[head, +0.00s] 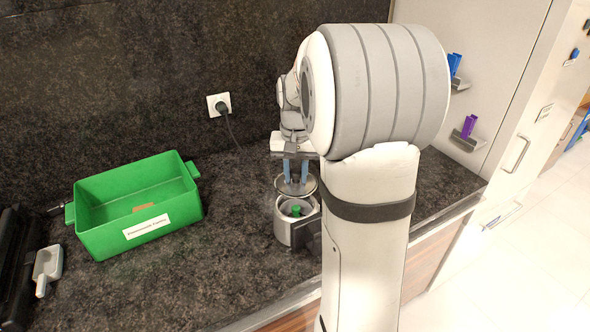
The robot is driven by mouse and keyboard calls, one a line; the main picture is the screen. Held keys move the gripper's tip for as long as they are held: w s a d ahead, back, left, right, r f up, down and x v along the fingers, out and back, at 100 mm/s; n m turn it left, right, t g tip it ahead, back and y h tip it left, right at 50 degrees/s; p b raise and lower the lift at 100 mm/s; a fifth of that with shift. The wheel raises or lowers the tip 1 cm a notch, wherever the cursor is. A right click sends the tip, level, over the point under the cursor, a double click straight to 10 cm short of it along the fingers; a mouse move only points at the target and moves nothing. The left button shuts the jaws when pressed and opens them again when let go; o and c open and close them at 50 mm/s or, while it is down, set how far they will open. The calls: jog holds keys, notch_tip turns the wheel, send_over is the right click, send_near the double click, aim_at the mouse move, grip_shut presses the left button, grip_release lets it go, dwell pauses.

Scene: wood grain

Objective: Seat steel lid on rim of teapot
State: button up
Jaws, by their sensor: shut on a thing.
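The steel lid (284,187) is a round grey disc. My gripper (296,179), with blue fingers pointing down, is shut on it at the top middle. The teapot (287,231) is a grey round pot standing on the dark counter. Its top is open, and something small and green (296,210) shows inside. The lid is held above the teapot's far side, apparently tilted little if at all. The near part of the opening shows below it. The exact gap between lid and rim cannot be told. My arm hides the area to the right.
A green bin (163,222) with a white label stands on the counter (190,285) to the left. A grey scoop-like object (47,267) lies at the far left. A black plug with a cable sits in the wall socket (220,104) behind. The counter between bin and teapot is clear.

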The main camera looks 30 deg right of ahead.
aim_at(296, 182)
jog(key=shift+f, duration=0.1)
jog(key=shift+s+f+b, duration=0.1)
jog(key=shift+f+b, duration=1.6)
jog(key=shift+f, duration=0.75)
jog(key=shift+f+b, duration=0.5)
jog(key=shift+f, duration=0.4)
jog(key=shift+r, duration=0.1)
jog(key=o, duration=1.1)
jog(key=shift+c, duration=0.2)
jog(key=shift+r, duration=3.9)
